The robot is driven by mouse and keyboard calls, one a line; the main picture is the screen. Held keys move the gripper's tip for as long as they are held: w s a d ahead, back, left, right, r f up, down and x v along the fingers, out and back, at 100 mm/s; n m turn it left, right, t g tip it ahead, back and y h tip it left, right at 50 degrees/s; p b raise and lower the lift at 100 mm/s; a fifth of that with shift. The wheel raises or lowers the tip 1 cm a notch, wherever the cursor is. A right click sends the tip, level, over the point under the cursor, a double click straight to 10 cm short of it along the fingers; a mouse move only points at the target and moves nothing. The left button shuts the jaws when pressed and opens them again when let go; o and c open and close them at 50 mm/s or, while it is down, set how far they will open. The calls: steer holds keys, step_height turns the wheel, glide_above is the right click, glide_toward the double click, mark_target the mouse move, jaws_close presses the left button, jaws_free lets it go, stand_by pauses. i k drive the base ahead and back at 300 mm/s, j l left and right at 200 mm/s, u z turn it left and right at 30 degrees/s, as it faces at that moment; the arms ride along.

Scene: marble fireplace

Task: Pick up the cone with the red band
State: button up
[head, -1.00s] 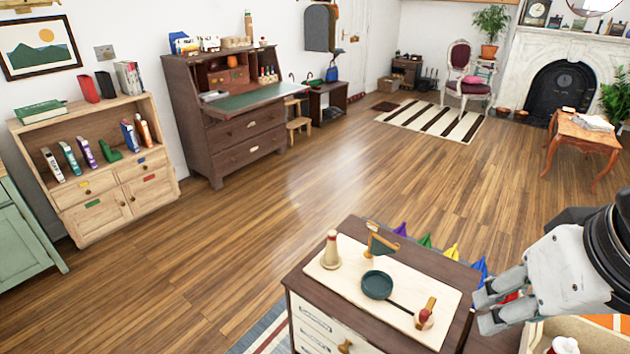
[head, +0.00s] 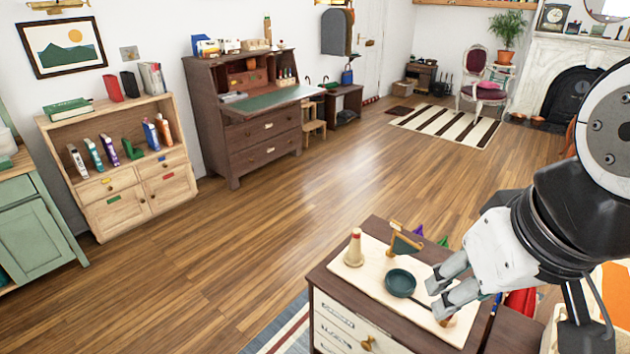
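A pale wooden cone (head: 354,250) with a red band near its top stands upright on a cream board at the left end of the low cabinet top. My gripper (head: 434,297) reaches in from the right, above the board's right part. Its two fingers are apart with nothing seen between them. The gripper is to the right of the cone, and does not touch it.
A wooden piece (head: 447,321) is partly hidden by my gripper. Open floor lies left of the cabinet (head: 340,290).

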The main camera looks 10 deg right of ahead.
mark_target(353, 258)
steer(key=k+j, duration=0.15)
steer(key=i+j+u, duration=0.1)
steer(key=i+j, duration=0.95)
steer(key=j, duration=0.1)
